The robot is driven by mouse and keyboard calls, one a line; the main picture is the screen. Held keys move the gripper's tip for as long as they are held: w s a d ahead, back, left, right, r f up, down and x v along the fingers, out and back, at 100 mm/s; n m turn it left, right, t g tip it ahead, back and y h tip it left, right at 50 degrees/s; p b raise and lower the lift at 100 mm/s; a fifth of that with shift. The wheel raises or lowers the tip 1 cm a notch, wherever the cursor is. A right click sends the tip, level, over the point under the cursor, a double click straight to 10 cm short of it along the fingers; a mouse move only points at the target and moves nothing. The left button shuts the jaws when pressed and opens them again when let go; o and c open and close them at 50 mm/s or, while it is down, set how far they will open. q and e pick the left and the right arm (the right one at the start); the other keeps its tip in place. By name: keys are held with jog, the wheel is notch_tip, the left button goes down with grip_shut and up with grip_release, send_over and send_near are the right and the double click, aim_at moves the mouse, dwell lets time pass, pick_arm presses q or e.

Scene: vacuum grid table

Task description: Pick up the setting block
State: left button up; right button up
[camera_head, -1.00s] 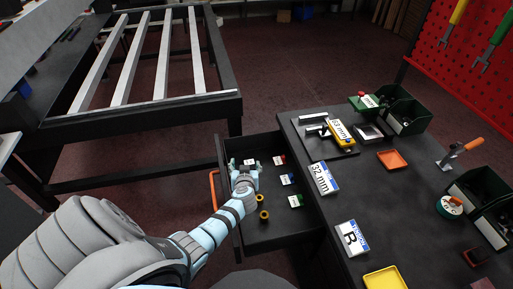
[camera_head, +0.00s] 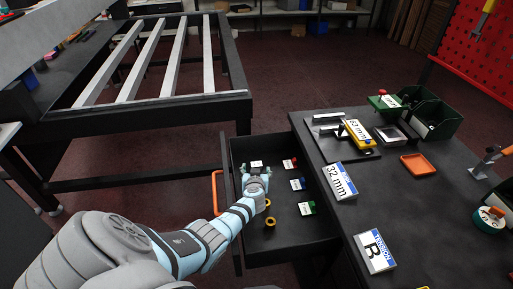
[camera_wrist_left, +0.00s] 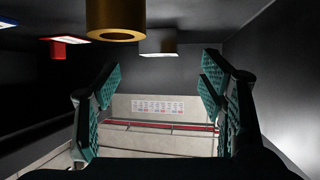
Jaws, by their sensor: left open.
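No block here is plainly marked as the setting block. Small labelled blocks lie in the open drawer (camera_head: 285,235): a white-labelled one (camera_head: 257,163), a red one (camera_head: 290,163), a blue one (camera_head: 298,184) and a green one (camera_head: 307,208). My left gripper (camera_head: 257,173) is over the drawer, close to the white-labelled block. In the left wrist view its teal-padded fingers (camera_wrist_left: 160,90) are spread with nothing between them. A grey block with a pale label (camera_wrist_left: 158,44) shows ahead of them, beside a brass cylinder (camera_wrist_left: 115,20). My right gripper is out of view.
Two brass rings, one nearer (camera_head: 270,222), lie in the drawer beside my wrist. The drawer's orange handle (camera_head: 217,193) is at its left.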

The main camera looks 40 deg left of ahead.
aim_at(256, 165)
pick_arm(q)
jog(key=b+x, duration=0.5)
jog(key=shift+w+a+f, duration=0.1)
jog(key=shift+w+f, duration=0.1)
jog(key=shift+f, duration=0.15)
jog(key=shift+w+a, duration=0.1)
jog(key=shift+r, duration=0.2)
jog(key=shift+c, duration=0.3)
jog(key=c, duration=1.3)
jog(key=shift+r, duration=0.1)
jog(key=shift+c, duration=0.2)
jog(key=shift+r+p, duration=0.2)
jog(key=shift+p, duration=0.2)
grip_shut()
notch_tip(256, 165, up, 20)
jog(key=p, duration=1.4)
jog(key=shift+f, duration=0.25)
